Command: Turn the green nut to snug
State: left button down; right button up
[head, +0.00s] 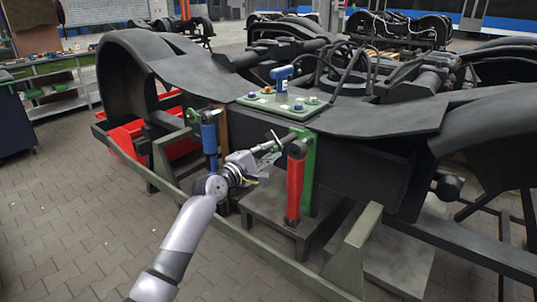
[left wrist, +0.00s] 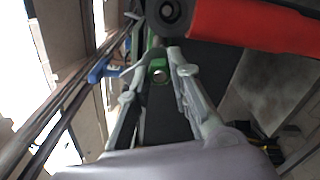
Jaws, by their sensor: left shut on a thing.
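My left gripper (head: 275,147) reaches up to the green bracket (head: 308,172) at the top of the red damper (head: 294,190). In the left wrist view its two fingers (left wrist: 157,72) stand on either side of the green nut (left wrist: 158,67), shut on it. A round hole shows in the nut's near face. The red damper (left wrist: 255,25) and its dark round end (left wrist: 168,12) lie just beyond the fingertips. In the head view the nut is too small and covered to make out clearly. My right gripper is not in view.
A blue damper (head: 209,138) stands left of my gripper. A green plate (head: 290,104) with coloured caps and a blue tool (head: 282,74) lies on the black bogie frame (head: 180,70). A grey-green stand rail (head: 285,265) crosses in front. The paved floor (head: 60,220) at left is clear.

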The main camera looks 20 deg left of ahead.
pick_arm(q)
jog(key=m+b, duration=0.2)
jog(key=m, duration=0.4)
jog(key=shift+f+m, duration=0.15)
jog(key=shift+m, duration=0.15)
jog(key=m+b, duration=0.1)
jog(key=m, duration=0.5)
jog(key=shift+b, duration=0.3)
jog(key=m, duration=0.4)
jog(key=shift+m, duration=0.4)
jog(key=m, duration=0.5)
jog(key=c, duration=1.9)
grip_release()
jog(key=o, duration=0.4)
jog(key=shift+o, duration=0.2)
